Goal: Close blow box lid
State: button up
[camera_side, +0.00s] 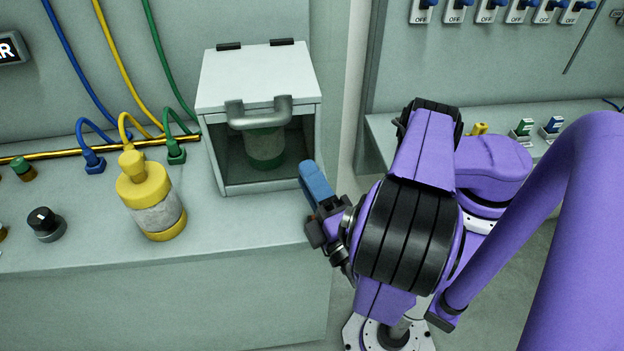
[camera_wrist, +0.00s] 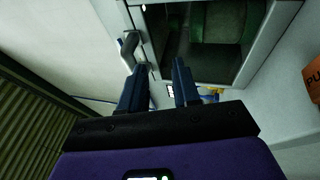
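The grey blow box (camera_side: 318,150) stands on the counter. Its pale lid (camera_side: 255,75) forms the top, hinged at the back, with a grey U-shaped handle (camera_side: 262,118) at its front edge. Whether the lid is fully down is hard to tell. A green and white cylinder (camera_side: 265,150) is inside the dark interior. My gripper (camera_side: 313,172) is at the box's lower right front corner, below the handle in the side view. In the wrist view its blue fingers (camera_wrist: 160,65) are apart with nothing between them. The handle (camera_wrist: 128,48) shows just beyond the left finger.
A yellow canister (camera_side: 151,200) and a black knob (camera_side: 45,224) stand on the counter left of the box. Blue, yellow and green cables plug in behind them. A switch panel (camera_side: 500,12) is at the upper right. An orange sign (camera_wrist: 312,75) shows at the wrist view's right edge.

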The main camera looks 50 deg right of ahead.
dwell(0.5)
jog(key=v, duration=0.7)
jog(key=shift+s, duration=0.25)
jog(key=shift+f, duration=0.1)
jog(key=w+d+r+m+g+h, duration=0.1)
jog(key=w+d+m+g+h, duration=0.15)
jog(key=d+g, duration=1)
jog(key=s+d+r+g+y, duration=0.1)
jog(key=d+r+g+y, duration=0.1)
jog(key=y, duration=0.4)
jog(key=s+d+r+n+g+y, duration=0.1)
jog(key=s+d+r+g+y, duration=0.1)
jog(key=r+g+y, duration=0.2)
jog(key=shift+d+y, duration=0.25)
jog(key=shift+y, duration=0.7)
